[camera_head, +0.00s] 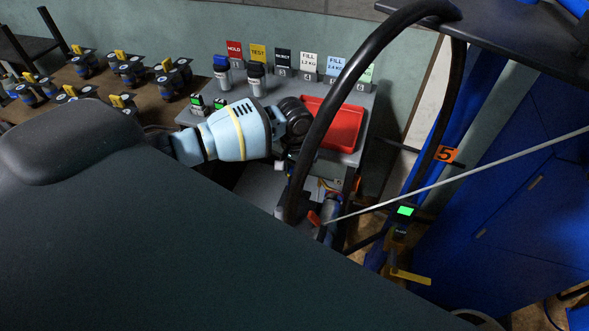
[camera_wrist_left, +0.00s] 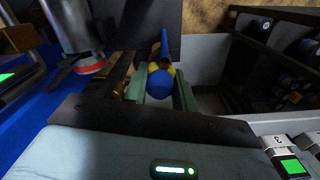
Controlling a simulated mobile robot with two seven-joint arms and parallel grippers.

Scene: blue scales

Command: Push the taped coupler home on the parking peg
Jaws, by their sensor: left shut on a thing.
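In the left wrist view, my left gripper (camera_wrist_left: 160,88) is shut, with its two green-grey fingers on either side of a round blue part with a yellow band, which looks like the taped coupler (camera_wrist_left: 159,84). A blue stem or lever stands up behind the band. I cannot make out the parking peg, or whether the coupler touches it. In the head view my light blue left wrist reaches in from the left, and the fingers are hidden behind it. My right gripper is in neither view.
A red tray (camera_head: 335,122) lies on the grey bench beyond my left wrist. A thick black hose (camera_head: 345,75) arches close to my wrist. A metal cylinder with a red ring (camera_wrist_left: 90,64) stands left of the fingers.

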